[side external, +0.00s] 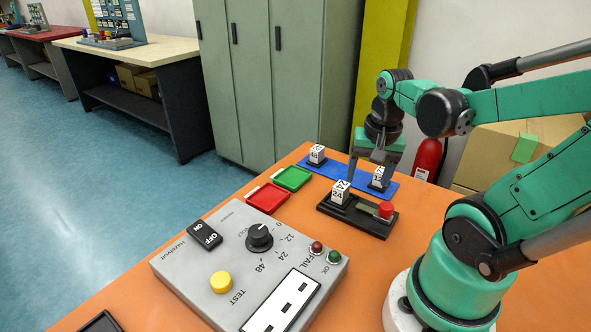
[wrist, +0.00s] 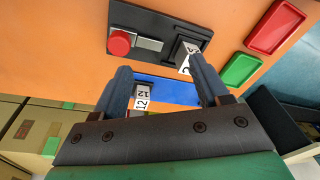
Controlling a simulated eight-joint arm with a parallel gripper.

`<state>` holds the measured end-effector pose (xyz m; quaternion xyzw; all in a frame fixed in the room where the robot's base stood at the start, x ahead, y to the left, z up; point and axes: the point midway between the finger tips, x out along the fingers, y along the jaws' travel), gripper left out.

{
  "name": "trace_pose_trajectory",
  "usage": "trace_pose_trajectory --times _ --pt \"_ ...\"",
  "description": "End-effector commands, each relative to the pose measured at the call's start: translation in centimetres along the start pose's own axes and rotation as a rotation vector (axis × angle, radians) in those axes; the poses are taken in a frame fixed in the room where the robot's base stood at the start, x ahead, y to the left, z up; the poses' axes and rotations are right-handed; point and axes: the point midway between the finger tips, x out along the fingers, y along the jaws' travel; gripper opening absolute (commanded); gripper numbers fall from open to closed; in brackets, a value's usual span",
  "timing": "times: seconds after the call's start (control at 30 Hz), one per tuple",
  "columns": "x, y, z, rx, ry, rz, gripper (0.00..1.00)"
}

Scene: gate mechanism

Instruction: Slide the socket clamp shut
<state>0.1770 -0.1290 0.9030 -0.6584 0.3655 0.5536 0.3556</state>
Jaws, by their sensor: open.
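The socket clamp is a black fixture (side external: 349,221) with a red knob (side external: 385,209) on a grey slider (side external: 369,209). A white block marked 24 (side external: 340,192) stands in it at the other end. In the wrist view, the fixture (wrist: 205,32) is at the top, with the red knob (wrist: 120,42) left, the slider (wrist: 149,44) beside it, and a dark gap between slider and block (wrist: 188,58). My gripper (side external: 370,176) is open and empty, over the blue mat behind the fixture. In the wrist view, its right fingertip overlaps the block; I cannot tell whether they touch.
The blue mat (side external: 333,164) holds a block marked 12 (wrist: 143,97) and another white block (side external: 317,154). Red (side external: 267,198) and green (side external: 292,178) trays lie left of the fixture. A grey test box (side external: 190,262) stands in front. Orange table shows around the fixture.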

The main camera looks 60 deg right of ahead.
Motion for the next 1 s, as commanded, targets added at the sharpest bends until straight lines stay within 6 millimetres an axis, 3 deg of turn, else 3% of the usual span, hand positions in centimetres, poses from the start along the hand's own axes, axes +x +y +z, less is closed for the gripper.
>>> trace_pose_trajectory --times 0.1,0.23,1.0 --pt "0.4 3.1 -0.2 0.227 -0.079 0.058 0.68" --pt "0.6 4.4 0.0 0.334 -0.12 0.084 0.68" --pt "5.9 4.8 0.7 0.339 -0.122 0.086 0.68"
